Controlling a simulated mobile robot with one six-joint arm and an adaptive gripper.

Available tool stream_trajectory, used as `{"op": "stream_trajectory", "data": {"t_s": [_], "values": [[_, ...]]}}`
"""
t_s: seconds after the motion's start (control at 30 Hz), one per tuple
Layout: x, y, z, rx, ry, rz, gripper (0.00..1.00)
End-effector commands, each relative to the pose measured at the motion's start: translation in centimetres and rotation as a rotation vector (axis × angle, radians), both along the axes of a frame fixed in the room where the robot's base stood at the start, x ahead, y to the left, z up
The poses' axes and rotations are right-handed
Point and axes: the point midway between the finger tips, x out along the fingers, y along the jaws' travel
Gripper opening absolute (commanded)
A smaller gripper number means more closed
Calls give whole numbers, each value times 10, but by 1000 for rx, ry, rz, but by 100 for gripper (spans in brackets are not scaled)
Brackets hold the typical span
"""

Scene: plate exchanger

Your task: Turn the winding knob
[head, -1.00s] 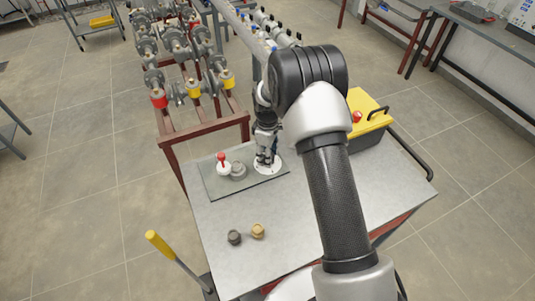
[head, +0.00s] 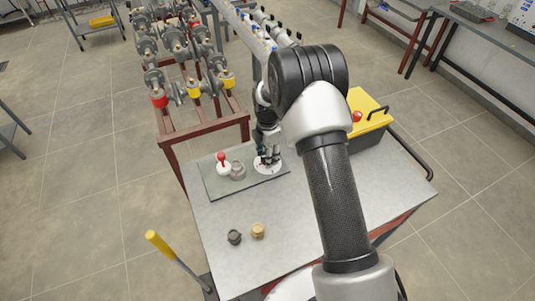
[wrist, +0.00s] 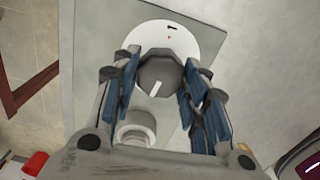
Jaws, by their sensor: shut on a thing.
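The winding knob (wrist: 158,72) is a dark grey faceted knob with a white line on top. In the wrist view the line lies toward the lower edge of the knob, slightly tilted. The knob sits on a white round dial (wrist: 203,36) with a small black mark and a red dot. My gripper (wrist: 160,78) is shut on the knob, with one blue-padded finger on each side. In the head view my gripper (head: 267,157) stands over the white dial (head: 262,168) and hides most of the knob.
A white piece with a red handle (head: 222,163) and a grey round fitting (head: 238,170) stand left of the dial on a grey plate (head: 215,188). A yellow box (head: 366,118) stands at the right. The table's middle is clear.

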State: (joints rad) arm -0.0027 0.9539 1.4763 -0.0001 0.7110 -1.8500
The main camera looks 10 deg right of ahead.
Motion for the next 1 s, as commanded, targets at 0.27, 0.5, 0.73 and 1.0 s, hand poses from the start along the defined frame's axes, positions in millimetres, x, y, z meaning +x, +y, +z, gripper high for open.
{"op": "stream_trajectory", "data": {"t_s": [0.27, 0.5, 0.73, 1.0], "values": [[-1, 0, -1, 0, 2, 92, 17], [-1, 0, -1, 0, 2, 112, 17], [-1, 0, -1, 0, 2, 111, 17], [-1, 0, -1, 1, 1, 111, 55]]}}
